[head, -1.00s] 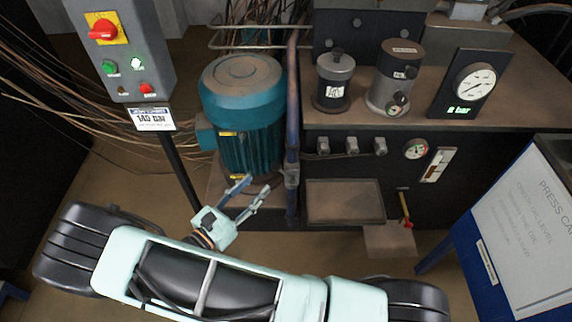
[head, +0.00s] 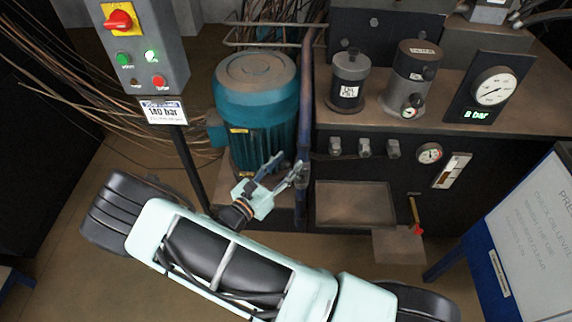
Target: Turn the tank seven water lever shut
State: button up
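No lever labelled tank seven is readable in the head view. A small lever-like part (head: 416,216) with an orange-brown stem and a red end hangs at the front of the dark bench, low and right of centre. I cannot tell if it is the water lever. My gripper (head: 288,164) is open and empty, in front of the lower part of the teal motor and near the blue upright pipe. It is left of the red-ended part and well apart from it.
A teal motor (head: 257,100) and a blue pipe (head: 304,110) stand beside my gripper. A grey control box (head: 145,50) is at upper left. The bench (head: 450,115) carries two canisters and a gauge. A blue-framed sign board (head: 530,225) stands at right.

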grip_shut()
dwell(0.5)
